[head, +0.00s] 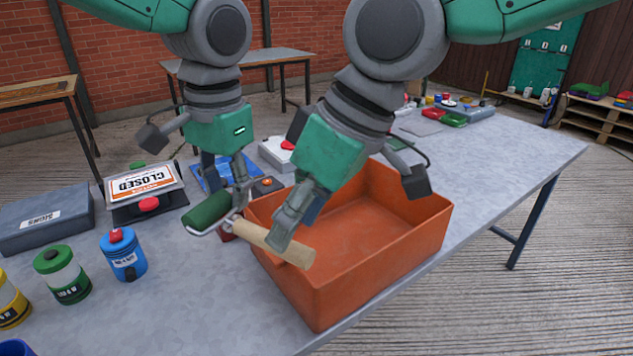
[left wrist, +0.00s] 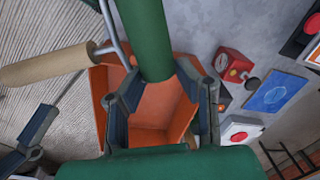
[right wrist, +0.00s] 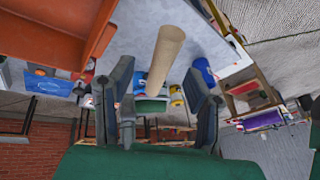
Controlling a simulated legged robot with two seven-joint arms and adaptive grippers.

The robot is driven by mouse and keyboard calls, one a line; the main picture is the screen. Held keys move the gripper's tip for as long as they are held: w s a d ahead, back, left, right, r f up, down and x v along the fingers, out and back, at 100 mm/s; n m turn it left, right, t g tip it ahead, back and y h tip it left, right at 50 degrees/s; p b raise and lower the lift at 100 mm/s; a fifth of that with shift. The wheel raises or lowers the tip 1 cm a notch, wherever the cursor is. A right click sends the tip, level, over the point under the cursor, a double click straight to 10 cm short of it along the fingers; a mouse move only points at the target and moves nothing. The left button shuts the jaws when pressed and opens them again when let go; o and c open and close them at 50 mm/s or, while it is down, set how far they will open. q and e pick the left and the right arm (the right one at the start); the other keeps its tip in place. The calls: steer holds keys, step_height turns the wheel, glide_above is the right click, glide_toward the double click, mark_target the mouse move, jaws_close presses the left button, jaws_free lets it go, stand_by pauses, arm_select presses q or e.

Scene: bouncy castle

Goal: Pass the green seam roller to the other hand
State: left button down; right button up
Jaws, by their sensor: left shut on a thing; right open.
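The seam roller has a green cylinder (head: 209,211), a thin metal frame and a pale wooden handle (head: 272,243). My left gripper (head: 228,193) is shut on the green cylinder, which stands between its fingers in the left wrist view (left wrist: 148,38). The handle points right in the head view, over the near left corner of the orange bin (head: 345,287). My right gripper (head: 288,222) is open at the handle. In the right wrist view the handle (right wrist: 168,52) lies between its spread fingers; whether they touch it, I cannot tell.
Left of the bin stand a blue canister (head: 123,256), a green-lidded jar (head: 62,274) and a yellow jar (head: 10,303). A grey case (head: 45,220) and a CLOSED sign (head: 145,184) lie behind them. The bin looks empty.

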mark_target(250, 232)
steer(key=shift+x, duration=1.95)
jaws_close()
arm_select(q)
steer(key=c, duration=1.1)
jaws_free()
steer(key=r, duration=1.2)
steer(key=shift+s+d, duration=0.15)
steer(key=shift+d, duration=0.05)
